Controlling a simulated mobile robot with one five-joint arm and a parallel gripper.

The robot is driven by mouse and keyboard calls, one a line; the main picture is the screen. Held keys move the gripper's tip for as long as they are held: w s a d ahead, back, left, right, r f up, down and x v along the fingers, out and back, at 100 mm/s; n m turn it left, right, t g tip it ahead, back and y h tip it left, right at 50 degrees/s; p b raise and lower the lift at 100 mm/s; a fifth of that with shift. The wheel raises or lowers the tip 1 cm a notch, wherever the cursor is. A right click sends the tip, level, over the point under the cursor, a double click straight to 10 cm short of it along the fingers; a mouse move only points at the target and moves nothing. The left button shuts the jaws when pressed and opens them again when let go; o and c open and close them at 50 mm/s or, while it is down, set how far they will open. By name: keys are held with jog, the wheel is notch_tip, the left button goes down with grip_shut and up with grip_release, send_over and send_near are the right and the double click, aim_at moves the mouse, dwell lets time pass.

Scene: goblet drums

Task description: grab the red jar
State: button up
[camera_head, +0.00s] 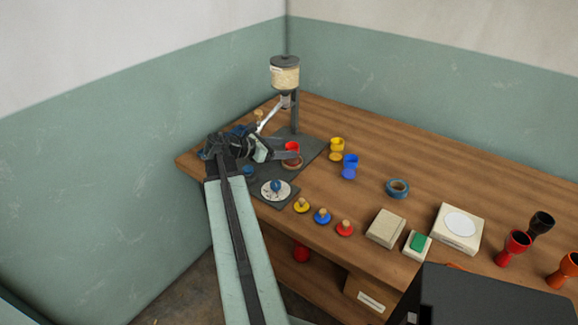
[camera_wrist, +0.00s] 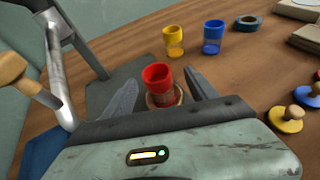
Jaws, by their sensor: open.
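The red jar (camera_wrist: 158,86) stands upright on a round brown base in the wrist view, between the two open fingers of my gripper (camera_wrist: 160,95) and a little beyond them. I see a gap on each side of it, and its lower part is partly hidden. In the head view the red jar (camera_head: 292,147) shows at the end of my gripper (camera_head: 286,155), on the dark mat (camera_head: 311,148). My gripper is open and holds nothing.
A dispenser with a grain-filled hopper (camera_head: 285,76) and a lever stands behind the jar. A yellow cup (camera_head: 337,144) and a blue cup (camera_head: 350,168) stand to the right. Several knobbed stamps, boxes and goblets are further right on the wooden table (camera_head: 400,150).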

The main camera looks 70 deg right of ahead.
aim_at(292, 146)
jog(key=shift+f+b+x, duration=0.3)
jog(key=shift+b+x, duration=0.2)
jog(key=shift+x, duration=0.95)
jog(key=d+f+b, duration=0.1)
jog(key=s+d, duration=0.1)
jog(key=d+f+b, duration=0.1)
jog(key=shift+s+d+f+b, duration=0.15)
jog(key=shift+s+f+b, duration=0.15)
jog(key=shift+s, duration=0.05)
jog(key=shift+s+d, duration=0.2)
jog(key=shift+d, duration=0.05)
jog(key=shift+r, duration=0.1)
grip_shut()
